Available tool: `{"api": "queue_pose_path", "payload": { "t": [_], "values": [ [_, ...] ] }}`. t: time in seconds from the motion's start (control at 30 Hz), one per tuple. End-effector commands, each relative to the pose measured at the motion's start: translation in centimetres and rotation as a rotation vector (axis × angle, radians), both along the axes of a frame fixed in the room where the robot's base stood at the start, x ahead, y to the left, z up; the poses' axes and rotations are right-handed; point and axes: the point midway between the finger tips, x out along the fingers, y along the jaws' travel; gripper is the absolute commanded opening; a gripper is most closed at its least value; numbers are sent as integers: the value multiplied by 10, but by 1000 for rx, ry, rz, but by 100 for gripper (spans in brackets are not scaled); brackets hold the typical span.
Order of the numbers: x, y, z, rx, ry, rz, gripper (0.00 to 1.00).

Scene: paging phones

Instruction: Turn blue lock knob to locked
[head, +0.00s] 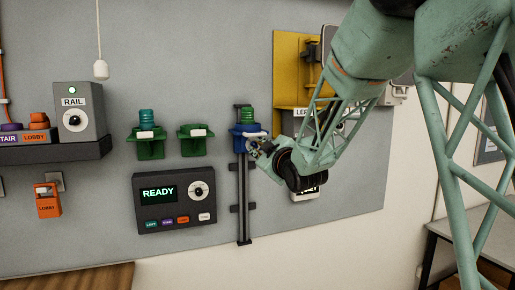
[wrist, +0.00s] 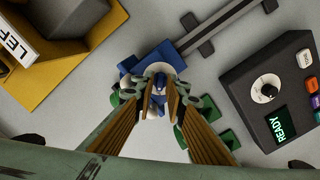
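The blue lock knob (head: 245,129) is on a blue carriage on a dark vertical rail (head: 241,195) on the wall panel, with a green ribbed piece (head: 249,114) just above it. A white bar shows across its front. My gripper (head: 262,146) is at its lower right side in the head view, and the arm hides part of it. In the wrist view the blue and white knob part (wrist: 158,84) sits between the tips of my gripper (wrist: 160,97). The fingers stand apart on either side of it; firm contact cannot be made out.
A dark box reading READY (head: 174,199) is left of the rail. A yellow bracket (head: 289,70) is close behind my arm. A grey RAIL box (head: 80,112) stands on a dark shelf.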

Motion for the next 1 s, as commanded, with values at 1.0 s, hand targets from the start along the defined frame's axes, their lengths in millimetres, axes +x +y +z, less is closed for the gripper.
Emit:
{"api": "queue_pose_path", "payload": {
  "t": [1.0],
  "values": [
    [0, 0, -2, 77, 34, 0, 0]
  ]
}}
